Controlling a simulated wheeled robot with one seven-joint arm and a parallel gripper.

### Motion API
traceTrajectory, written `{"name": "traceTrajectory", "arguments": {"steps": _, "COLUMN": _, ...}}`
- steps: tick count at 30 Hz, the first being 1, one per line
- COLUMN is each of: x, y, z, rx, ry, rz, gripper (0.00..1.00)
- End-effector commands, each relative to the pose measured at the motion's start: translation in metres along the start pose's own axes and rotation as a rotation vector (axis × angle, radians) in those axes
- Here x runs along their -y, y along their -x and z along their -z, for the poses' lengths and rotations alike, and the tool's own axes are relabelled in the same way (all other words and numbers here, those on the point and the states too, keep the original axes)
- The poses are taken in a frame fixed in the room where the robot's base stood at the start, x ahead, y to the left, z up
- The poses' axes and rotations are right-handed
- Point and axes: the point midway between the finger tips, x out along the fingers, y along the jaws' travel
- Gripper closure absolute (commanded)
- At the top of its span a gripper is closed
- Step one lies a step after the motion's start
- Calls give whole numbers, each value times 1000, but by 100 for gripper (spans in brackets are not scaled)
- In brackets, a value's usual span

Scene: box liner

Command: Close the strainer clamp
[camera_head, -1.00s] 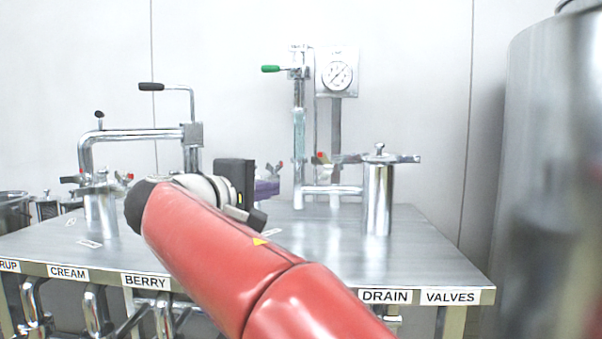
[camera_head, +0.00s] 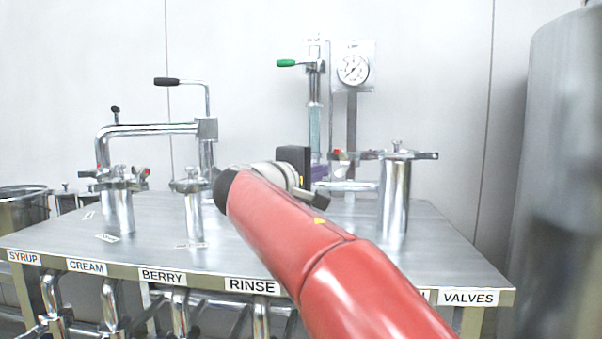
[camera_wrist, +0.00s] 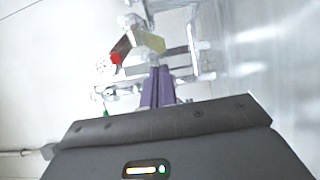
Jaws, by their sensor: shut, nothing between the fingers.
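A steel canister (camera_head: 394,205) stands at the right of the bench with a lid on top. My gripper (camera_head: 320,172) has purple fingers, partly hidden by my arm, close to the red-tipped end. In the wrist view the purple fingers (camera_wrist: 158,78) are together and empty, just right of and below a red tip (camera_wrist: 116,58) on a blurred metal part.
At the left stand another clamped canister (camera_head: 118,208) and a slimmer lidded one (camera_head: 194,212). A bent pipe with a black handle (camera_head: 167,82) rises behind them. A gauge (camera_head: 353,69) and green-handled valve (camera_head: 286,63) stand behind. A large tank (camera_head: 560,150) is at the right.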

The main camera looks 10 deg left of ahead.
Motion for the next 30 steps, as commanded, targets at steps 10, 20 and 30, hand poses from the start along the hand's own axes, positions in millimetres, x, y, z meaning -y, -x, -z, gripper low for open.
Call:
{"name": "traceTrajectory", "arguments": {"steps": 10, "x": 0, "y": -1, "z": -6, "rx": 0, "ry": 0, "rz": 0, "gripper": 100}}
{"name": "traceTrajectory", "arguments": {"steps": 20, "x": 2, "y": 0, "z": -13, "rx": -35, "ry": -2, "rz": 0, "gripper": 100}}
{"name": "traceTrajectory", "arguments": {"steps": 30, "x": 3, "y": 1, "z": -37, "rx": -157, "ry": -4, "rz": -2, "gripper": 100}}
